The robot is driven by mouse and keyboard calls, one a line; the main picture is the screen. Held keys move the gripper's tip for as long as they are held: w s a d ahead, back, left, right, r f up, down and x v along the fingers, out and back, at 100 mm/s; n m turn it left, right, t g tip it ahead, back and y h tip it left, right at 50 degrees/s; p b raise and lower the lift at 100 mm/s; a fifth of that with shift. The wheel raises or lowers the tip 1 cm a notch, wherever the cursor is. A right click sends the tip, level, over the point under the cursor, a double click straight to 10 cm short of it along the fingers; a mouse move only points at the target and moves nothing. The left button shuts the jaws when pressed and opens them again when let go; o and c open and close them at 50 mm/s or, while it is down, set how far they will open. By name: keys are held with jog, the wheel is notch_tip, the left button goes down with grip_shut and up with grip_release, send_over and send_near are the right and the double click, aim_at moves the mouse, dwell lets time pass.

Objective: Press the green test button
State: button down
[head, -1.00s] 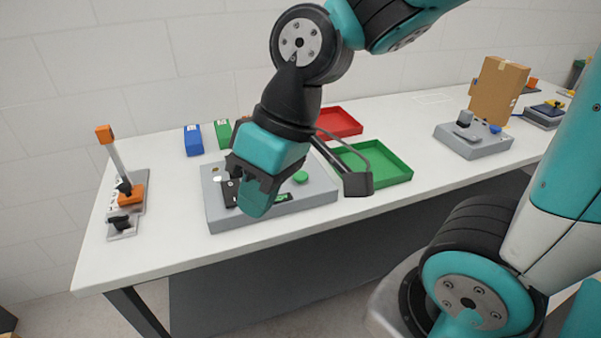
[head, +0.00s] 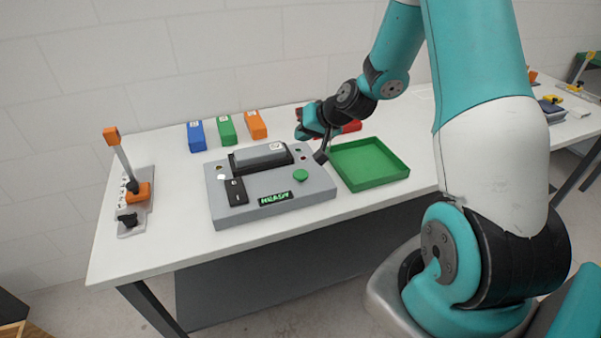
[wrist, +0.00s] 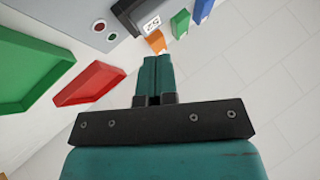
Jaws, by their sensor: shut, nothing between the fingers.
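The green test button (head: 300,175) is a round green cap on the right part of the grey test device (head: 322,196). The device's display (head: 275,198) reads READY in green. A dark grey block with a white label (head: 262,156) lies across the device's back. My gripper (head: 299,133) is shut and empty, above the table behind the device's back right corner, apart from the button. In the wrist view the shut teal fingers (wrist: 155,68) point toward an orange block (wrist: 157,42). The green button is not visible there; part of the device panel (wrist: 88,12) shows at the top.
A green tray (head: 345,180) stands right of the device, with a red tray (head: 352,127) behind it, partly hidden by my arm. Blue (head: 196,136), green (head: 227,130) and orange (head: 256,125) blocks line the back. An orange-handled lever fixture (head: 133,195) stands at left.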

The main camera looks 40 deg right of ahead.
aim_at(303, 173)
notch_tip(303, 173, down, 9)
jog(key=b, duration=0.6)
jog(key=shift+r+b, duration=0.1)
jog(key=shift+b, duration=0.25)
dwell(1.7)
jog(key=shift+f+b, duration=0.4)
jog(key=shift+f+b, duration=0.4)
jog(key=shift+f, duration=0.1)
dwell(0.5)
jog(key=shift+r, duration=0.15)
jog(key=shift+r+p, duration=0.65)
jog(key=shift+r, duration=0.1)
jog(key=shift+r, duration=0.1)
